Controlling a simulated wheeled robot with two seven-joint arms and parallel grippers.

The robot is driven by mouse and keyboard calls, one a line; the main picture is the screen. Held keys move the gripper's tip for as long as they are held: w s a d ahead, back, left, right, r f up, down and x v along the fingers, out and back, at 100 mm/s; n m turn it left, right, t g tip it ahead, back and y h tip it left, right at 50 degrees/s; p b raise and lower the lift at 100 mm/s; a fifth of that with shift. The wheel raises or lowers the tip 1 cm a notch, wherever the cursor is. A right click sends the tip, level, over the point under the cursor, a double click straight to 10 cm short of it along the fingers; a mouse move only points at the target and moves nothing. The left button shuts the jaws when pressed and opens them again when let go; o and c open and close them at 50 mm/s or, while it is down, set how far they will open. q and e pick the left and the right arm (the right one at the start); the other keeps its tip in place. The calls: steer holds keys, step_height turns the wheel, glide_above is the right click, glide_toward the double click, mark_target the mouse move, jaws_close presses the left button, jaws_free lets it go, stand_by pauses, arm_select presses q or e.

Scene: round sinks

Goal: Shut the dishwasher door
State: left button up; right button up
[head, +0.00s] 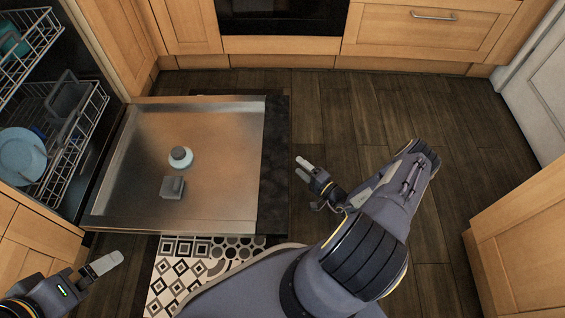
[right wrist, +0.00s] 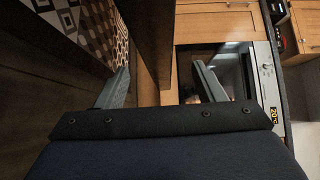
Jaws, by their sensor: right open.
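The dishwasher door (head: 215,135) is folded down open, its steel inner face upward and its dark edge panel toward the right in the head view. My right gripper (head: 308,178) is open just right of that dark edge, above the floor, with a visible gap in the head view. In the right wrist view its fingers (right wrist: 162,86) are spread, and a dark brown panel shows between them; I cannot tell whether it is the door. My left gripper (head: 98,267) is at the lower left, short of the door; one pale finger shows clearly.
Dish racks (head: 75,125) with a blue plate (head: 22,155) stick out at the left. A patterned mat (head: 190,270) lies below the door. Wooden cabinets line the back and right (head: 525,240). The dark wood floor (head: 370,115) right of the door is clear.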

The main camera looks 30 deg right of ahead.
mark_target(287, 156)
steer(key=shift+b+x, duration=1.4)
steer(key=shift+x, duration=2.45)
steer(key=shift+f, duration=0.15)
